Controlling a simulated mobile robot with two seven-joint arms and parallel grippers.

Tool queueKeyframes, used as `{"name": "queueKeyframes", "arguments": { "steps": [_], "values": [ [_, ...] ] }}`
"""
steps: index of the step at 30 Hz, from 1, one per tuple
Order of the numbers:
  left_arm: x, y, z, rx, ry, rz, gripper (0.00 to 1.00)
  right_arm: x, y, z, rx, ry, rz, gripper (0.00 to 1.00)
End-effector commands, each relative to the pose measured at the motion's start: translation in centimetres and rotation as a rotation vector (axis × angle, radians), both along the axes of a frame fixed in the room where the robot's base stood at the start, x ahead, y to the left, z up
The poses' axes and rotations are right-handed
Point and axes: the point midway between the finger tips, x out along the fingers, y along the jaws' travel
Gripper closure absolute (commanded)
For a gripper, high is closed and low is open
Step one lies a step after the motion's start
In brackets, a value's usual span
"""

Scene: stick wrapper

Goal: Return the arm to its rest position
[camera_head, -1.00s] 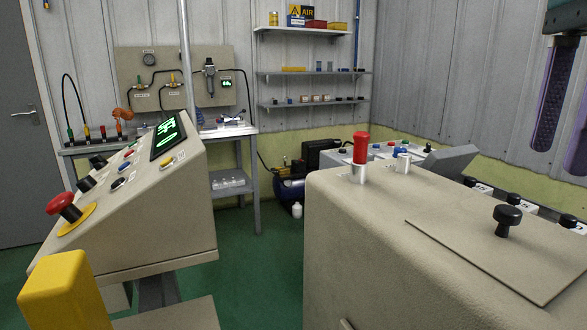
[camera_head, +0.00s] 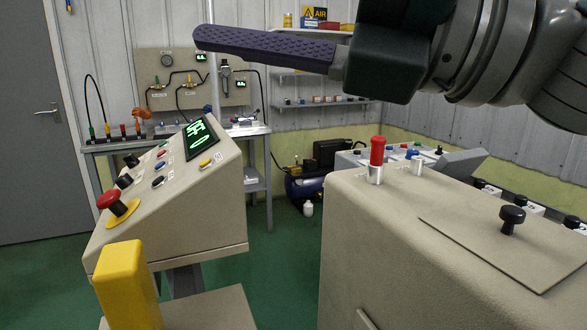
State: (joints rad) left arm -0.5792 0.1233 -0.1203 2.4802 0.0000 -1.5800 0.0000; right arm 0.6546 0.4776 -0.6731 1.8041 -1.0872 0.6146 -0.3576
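My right gripper (camera_head: 215,40) comes in from the upper right on my dark grey arm. It lies nearly level and points left, high above the machine. Its purple textured finger shows side-on, so I cannot tell how far the fingers are apart. I see nothing held in it. My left gripper is not in view.
A beige control console (camera_head: 175,220) with a red mushroom button (camera_head: 109,199) and a green-lit screen (camera_head: 199,137) stands at left. A yellow post (camera_head: 127,285) is in front. A beige machine body (camera_head: 440,235) with a red-topped post (camera_head: 377,152) fills the right. Green floor shows between them.

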Motion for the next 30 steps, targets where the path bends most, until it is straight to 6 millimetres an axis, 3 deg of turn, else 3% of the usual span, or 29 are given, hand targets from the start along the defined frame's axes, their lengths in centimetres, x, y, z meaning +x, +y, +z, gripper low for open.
{"name": "queueKeyframes", "arguments": {
  "steps": [1, 3, 5, 8, 11, 14, 15, 18, 21, 23, 24, 25, 26, 27, 30],
  "values": [
    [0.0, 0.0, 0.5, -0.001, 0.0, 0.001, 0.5, 0.7, -0.8, 1.9, 0.177, 0.126, -0.074, 0.29],
    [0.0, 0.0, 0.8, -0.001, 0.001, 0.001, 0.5, 2.5, -3.3, 3.3, 0.413, 0.315, -0.201, 0.29],
    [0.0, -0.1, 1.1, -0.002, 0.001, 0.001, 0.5, 4.2, -6.2, 3.2, 0.6, 0.492, -0.318, 0.29],
    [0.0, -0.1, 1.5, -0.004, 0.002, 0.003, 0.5, 6.3, -11.8, -0.2, 0.876, 0.811, -0.536, 0.29],
    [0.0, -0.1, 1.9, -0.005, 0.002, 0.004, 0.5, 6.0, -16.9, -6.6, 1.104, 1.147, -0.776, 0.29],
    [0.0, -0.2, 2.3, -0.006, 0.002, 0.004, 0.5, 3.1, -20.3, -13.7, 1.26, 1.454, -1.017, 0.29],
    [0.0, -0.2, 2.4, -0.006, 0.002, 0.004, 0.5, 1.3, -21.2, -16.3, 1.305, 1.57, -1.111, 0.29],
    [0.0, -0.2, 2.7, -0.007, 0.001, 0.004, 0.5, -4.1, -22.5, -21.7, 1.378, 1.827, -1.335, 0.29],
    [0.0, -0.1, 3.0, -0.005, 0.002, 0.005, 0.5, -10.1, -22.9, -25.4, 1.402, 2.049, -1.55, 0.29],
    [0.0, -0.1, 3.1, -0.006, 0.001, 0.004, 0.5, -13.8, -22.8, -26.9, 1.399, 2.168, -1.674, 0.29],
    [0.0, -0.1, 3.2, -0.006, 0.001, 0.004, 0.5, -16.3, -22.7, -27.6, -1.361, -2.204, 1.726, 0.29],
    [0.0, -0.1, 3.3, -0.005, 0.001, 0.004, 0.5, -18.2, -22.6, -27.9, -1.293, -2.162, 1.711, 0.29],
    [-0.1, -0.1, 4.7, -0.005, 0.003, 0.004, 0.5, -19.1, -22.5, -26.7, -1.261, -2.142, 1.702, 0.29],
    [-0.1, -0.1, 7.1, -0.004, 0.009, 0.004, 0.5, -18.5, -22.5, -24.0, -1.277, -2.154, 1.707, 0.29],
    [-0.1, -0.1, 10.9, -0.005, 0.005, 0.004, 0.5, -18.4, -22.5, -20.3, -1.278, -2.156, 1.712, 0.29]
  ]
}}
